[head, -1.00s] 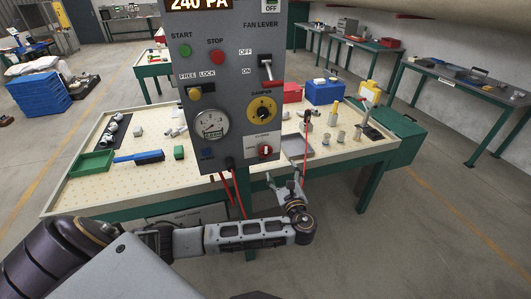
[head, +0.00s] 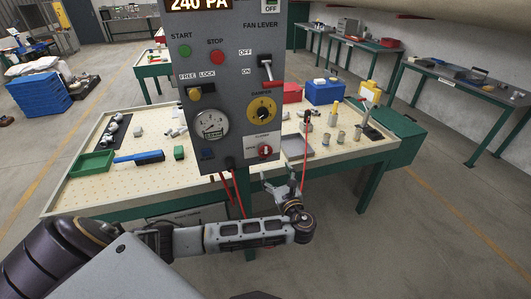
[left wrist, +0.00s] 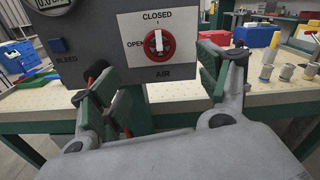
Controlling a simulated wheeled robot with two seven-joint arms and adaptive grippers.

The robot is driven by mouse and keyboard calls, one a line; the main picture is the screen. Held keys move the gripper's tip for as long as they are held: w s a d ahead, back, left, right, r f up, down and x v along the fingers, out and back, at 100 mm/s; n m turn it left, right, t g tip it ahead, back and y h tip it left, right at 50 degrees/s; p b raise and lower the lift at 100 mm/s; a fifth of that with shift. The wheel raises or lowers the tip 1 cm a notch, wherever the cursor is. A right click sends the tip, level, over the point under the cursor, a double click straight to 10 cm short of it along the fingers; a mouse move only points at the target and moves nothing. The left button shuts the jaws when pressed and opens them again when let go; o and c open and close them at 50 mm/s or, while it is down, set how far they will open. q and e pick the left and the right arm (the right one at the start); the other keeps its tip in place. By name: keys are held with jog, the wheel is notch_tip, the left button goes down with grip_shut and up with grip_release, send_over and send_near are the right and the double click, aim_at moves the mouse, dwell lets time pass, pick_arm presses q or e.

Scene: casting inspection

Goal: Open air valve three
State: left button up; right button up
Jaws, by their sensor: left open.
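The air valve (head: 265,151) is a red round knob with a white handle, low on the right of the grey control panel (head: 232,90). In the left wrist view the valve (left wrist: 158,43) shows its handle upright, towards the word CLOSED above; OPEN is printed at its left and AIR below. I cannot read a clear number three. My left gripper (head: 281,180) is open and empty, just below the panel's lower right corner. In the left wrist view its two green-padded fingers (left wrist: 154,80) stand apart, with the valve beyond and between them, not touched. My right gripper is not in view.
A pressure gauge (head: 211,125), a yellow damper knob (head: 262,109) and a fan lever (head: 267,70) are on the same panel. Red cables (head: 238,190) hang below it. Behind is a pegboard-topped table (head: 110,185) with a green tray (head: 92,163) and small parts.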

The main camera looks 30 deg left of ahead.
aim_at(266, 153)
pick_arm(q)
jog(key=p+x, duration=0.2)
jog(key=x, duration=1)
jog(key=shift+w+a, duration=0.5)
jog(key=shift+c, duration=0.3)
jog(key=c, duration=1)
